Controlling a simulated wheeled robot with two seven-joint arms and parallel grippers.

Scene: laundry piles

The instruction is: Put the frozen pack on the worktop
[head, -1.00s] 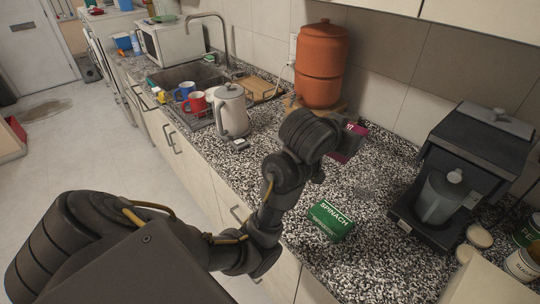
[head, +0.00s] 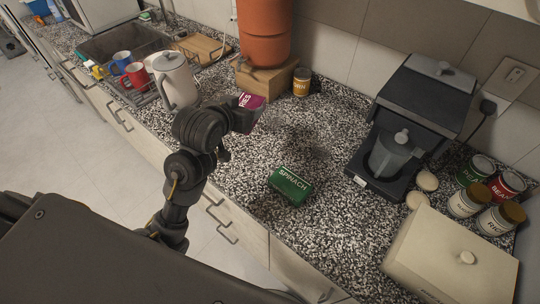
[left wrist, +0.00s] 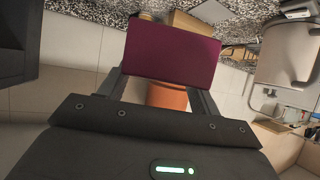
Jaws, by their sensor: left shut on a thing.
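A magenta frozen pack (head: 250,103) is held above the speckled worktop (head: 240,163) in the head view, partly hidden behind my wrist. It fills the top middle of the left wrist view (left wrist: 172,54), between the two fingers. My left gripper (head: 243,114) is shut on it. A green spinach pack (head: 290,186) lies on the worktop, to the right of and nearer than my left gripper. My right gripper is not in view.
A coffee machine (head: 415,125), several cans (head: 468,199) and a cream box (head: 450,258) stand at the right. A kettle (head: 175,80) and mugs are at the left by the sink (head: 125,48). An orange container (head: 263,32) stands behind. Worktop around the spinach pack is clear.

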